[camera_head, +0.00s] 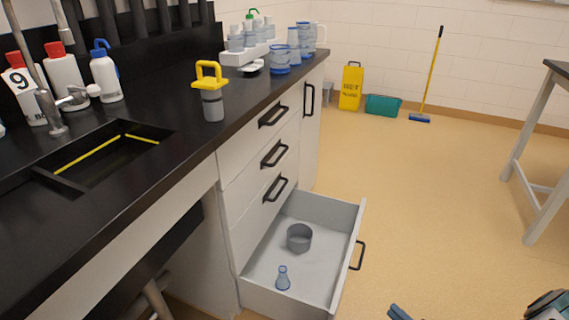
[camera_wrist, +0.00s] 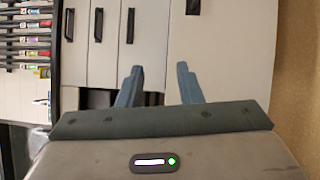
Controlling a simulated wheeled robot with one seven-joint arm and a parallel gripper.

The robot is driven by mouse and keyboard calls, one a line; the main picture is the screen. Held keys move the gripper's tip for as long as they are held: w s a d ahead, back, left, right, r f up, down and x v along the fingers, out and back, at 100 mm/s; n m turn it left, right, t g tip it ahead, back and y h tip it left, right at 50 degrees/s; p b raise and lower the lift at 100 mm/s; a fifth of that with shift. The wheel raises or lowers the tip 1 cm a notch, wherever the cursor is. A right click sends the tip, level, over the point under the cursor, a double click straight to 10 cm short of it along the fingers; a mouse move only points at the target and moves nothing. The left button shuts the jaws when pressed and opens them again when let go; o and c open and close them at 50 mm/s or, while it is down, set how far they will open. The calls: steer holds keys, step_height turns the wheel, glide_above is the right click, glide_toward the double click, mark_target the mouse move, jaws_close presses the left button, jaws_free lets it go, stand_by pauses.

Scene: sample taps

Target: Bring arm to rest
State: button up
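My gripper (camera_wrist: 160,88) shows in the wrist view with its two blue-grey fingers well apart and nothing between them. It faces white cabinet fronts with black handles. In the head view only small dark blue parts of my arm show at the bottom right edge, over the floor. My gripper is clear of the counter and of the open drawer (camera_head: 327,226) in the head view.
The lowest drawer is pulled out, with a grey round container (camera_head: 299,238) and a small blue flask (camera_head: 283,278) in it. A black counter (camera_head: 180,168) with a sink runs along the left. A white-legged table (camera_head: 530,155) stands at right. Floor between is clear.

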steer(key=a+r+n+g+p, duration=0.45)
steer(key=r+n, duration=0.35)
steer(key=r, duration=0.3)
steer(key=a+r+n+g+y+p, duration=0.1)
steer(key=a+r+n+g+p, duration=0.4)
steer(key=r+n, duration=0.5)
steer(key=a+r+n+g+p, duration=0.4)
steer(key=r+n+g, duration=0.25)
steer(key=r, duration=0.65)
steer(key=s+a+r+n+t+h+p, duration=0.1)
steer(key=r+n+p, duration=0.4)
steer(key=r, duration=0.5)
steer(key=s+a+r+n+t+h+p, duration=0.1)
steer(key=s+a+r+n+h+p, duration=0.3)
steer(key=r+n, duration=0.5)
steer(key=s+a+r+n+h+p, duration=0.3)
steer(key=s+r+n+h+p, duration=0.1)
steer(key=r, duration=0.8)
steer(key=shift+a+r+n+t+h+p, duration=0.2)
steer(key=shift+r+n+t+h+p, duration=0.2)
steer(key=shift+n+h+p, duration=0.95)
steer(key=shift+n+y+b, duration=0.35)
steer(key=shift+n+b, duration=0.05)
steer(key=shift+b, duration=0.1)
